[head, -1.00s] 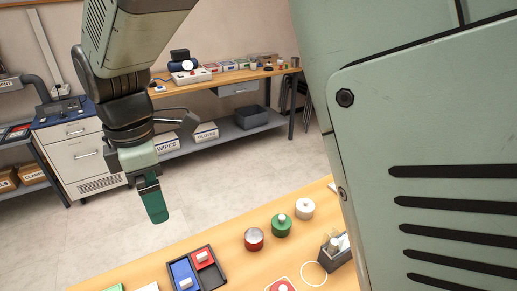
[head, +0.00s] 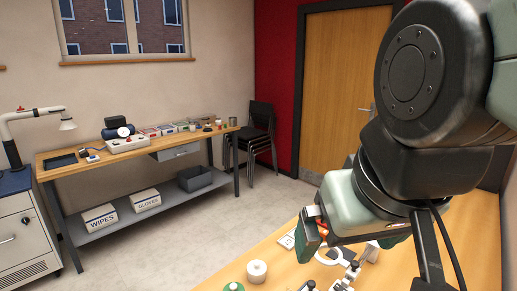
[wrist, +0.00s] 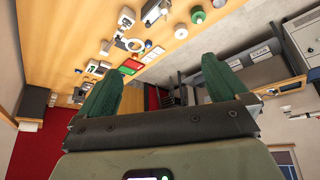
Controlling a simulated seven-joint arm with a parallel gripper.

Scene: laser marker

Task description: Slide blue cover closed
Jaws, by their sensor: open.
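The blue cover does not show in either current view. My gripper (head: 350,238) is at the right of the head view, over the wooden table, with its green fingers apart. In the wrist view my gripper (wrist: 158,88) has its two green fingers spread wide, with nothing between them. The gripper is clear of the tabletop objects, and no contact shows.
The wooden table (head: 262,248) carries a white cylinder (head: 257,271), a green cylinder (head: 233,286), a white ring (head: 330,254) and several small parts. A loaded workbench (head: 95,150) stands by the far wall. Open floor (head: 190,215) lies between.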

